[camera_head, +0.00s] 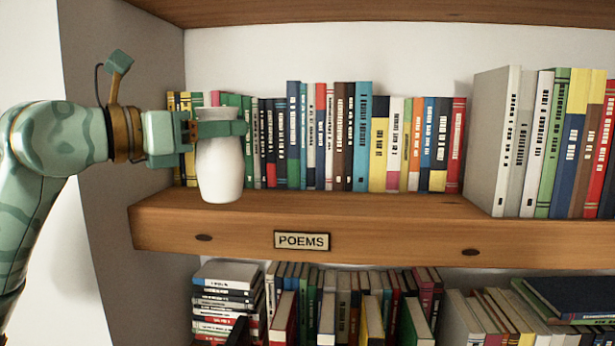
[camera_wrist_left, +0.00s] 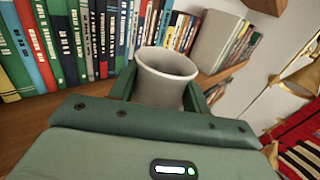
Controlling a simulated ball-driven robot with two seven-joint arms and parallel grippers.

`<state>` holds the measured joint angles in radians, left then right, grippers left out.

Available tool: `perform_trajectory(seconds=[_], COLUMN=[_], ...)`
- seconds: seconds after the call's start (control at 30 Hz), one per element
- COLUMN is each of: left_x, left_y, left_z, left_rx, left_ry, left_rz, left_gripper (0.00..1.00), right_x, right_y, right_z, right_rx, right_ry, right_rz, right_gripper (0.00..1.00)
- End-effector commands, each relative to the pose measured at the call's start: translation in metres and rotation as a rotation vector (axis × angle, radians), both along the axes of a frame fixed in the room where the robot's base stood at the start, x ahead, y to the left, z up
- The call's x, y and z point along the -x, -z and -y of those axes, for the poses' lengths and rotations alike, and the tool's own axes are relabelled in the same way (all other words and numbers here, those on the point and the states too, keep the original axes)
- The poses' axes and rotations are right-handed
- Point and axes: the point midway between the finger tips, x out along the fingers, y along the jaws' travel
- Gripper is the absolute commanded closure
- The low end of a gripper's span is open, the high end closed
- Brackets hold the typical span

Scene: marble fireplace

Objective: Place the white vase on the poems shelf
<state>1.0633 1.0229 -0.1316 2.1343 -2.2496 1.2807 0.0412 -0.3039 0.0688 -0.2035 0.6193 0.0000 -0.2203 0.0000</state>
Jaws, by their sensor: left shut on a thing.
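The white vase (camera_head: 219,165) is upright at the left end of the poems shelf (camera_head: 375,228), in front of the row of books. My left gripper (camera_head: 221,129) is shut around the vase's upper part. In the left wrist view the vase (camera_wrist_left: 166,79) stands between the two green fingers (camera_wrist_left: 163,95), with its open rim facing up. The vase's base is near the shelf's top surface. I cannot tell whether it touches the wood. The POEMS label (camera_head: 302,241) is on the shelf's front edge. My right gripper is not in view.
A row of upright books (camera_head: 340,138) fills the back of the poems shelf. Larger books (camera_head: 510,140) stand farther forward on the right. A strip of bare wood lies in front of the row. The shelf below holds more books (camera_head: 228,303). A grey side panel (camera_head: 125,140) borders the left.

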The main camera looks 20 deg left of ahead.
Motion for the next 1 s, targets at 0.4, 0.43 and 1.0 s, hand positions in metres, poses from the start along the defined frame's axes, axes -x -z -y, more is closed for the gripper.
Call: perform_trajectory(seconds=[0.4,0.43,1.0], left_x=[0.04,0.042,0.013], left_y=[-0.117,-0.119,-0.078], left_z=[-0.062,-0.069,-0.072], left_rx=[0.003,0.004,0.008], left_ry=[-0.108,-0.115,-0.081], left_rz=[0.003,0.001,-0.006], left_gripper=[1.0,1.0,1.0], right_x=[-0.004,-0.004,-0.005], right_y=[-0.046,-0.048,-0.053], right_z=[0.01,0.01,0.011], right_rx=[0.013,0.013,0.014], right_ry=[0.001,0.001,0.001], right_rz=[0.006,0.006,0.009], right_gripper=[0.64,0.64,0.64])
